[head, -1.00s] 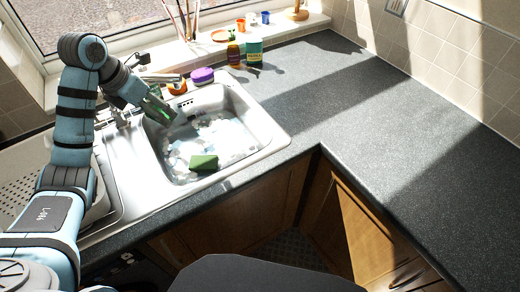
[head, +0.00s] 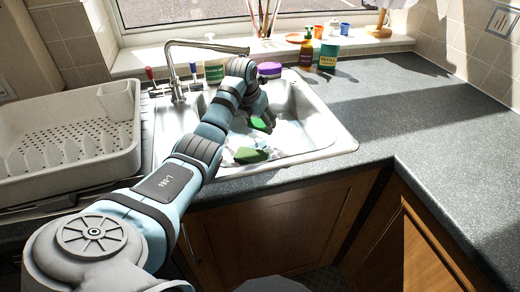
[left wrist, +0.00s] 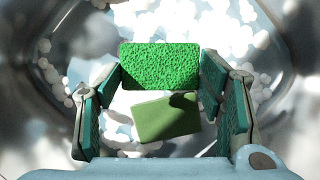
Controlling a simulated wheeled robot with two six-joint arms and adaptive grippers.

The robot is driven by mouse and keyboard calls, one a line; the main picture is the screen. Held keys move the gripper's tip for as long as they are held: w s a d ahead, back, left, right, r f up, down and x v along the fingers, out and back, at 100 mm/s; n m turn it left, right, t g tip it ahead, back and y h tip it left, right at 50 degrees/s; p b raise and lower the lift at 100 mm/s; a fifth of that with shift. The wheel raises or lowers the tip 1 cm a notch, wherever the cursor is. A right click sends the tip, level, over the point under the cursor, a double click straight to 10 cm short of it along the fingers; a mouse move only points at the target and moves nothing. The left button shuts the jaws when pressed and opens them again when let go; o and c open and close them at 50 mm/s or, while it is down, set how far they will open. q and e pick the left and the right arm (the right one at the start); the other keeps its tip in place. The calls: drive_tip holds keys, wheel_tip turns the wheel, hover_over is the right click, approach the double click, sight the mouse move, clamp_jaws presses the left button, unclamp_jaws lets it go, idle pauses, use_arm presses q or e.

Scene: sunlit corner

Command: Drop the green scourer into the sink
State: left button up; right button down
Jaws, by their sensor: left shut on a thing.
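My left gripper (head: 262,117) is over the sink (head: 335,138) and shut on a bright green scourer (head: 258,124). In the left wrist view the held scourer (left wrist: 160,64) has a rough face and sits between the tips of both fingers (left wrist: 160,75). A second, darker green block (head: 250,155) lies in the sink among pale suds. It also shows in the left wrist view (left wrist: 165,120), below the held scourer and partly shadowed. My left arm hides part of the sink's left side. My right gripper is not in view.
The tap (head: 205,45) stands behind the sink, left of my gripper. A white dish rack (head: 70,140) is on the left. A purple-topped tub (head: 269,69), a refill pot (head: 328,55) and a bottle (head: 306,52) stand behind. The dark worktop (head: 410,115) at right is clear.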

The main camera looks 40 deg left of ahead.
use_arm(q)
wheel_tip(320, 180, down, 7)
drive_tip(key=shift+r+b, duration=0.15)
drive_tip(key=shift+b, duration=0.35)
drive_tip(key=shift+f, duration=0.35)
drive_tip(key=o, duration=0.8)
drive_tip(key=shift+o, duration=0.2)
drive_tip(key=shift+r, duration=0.3)
drive_tip(key=p+v, duration=0.3)
drive_tip(key=v, duration=0.9)
drive_tip(key=shift+r, duration=0.1)
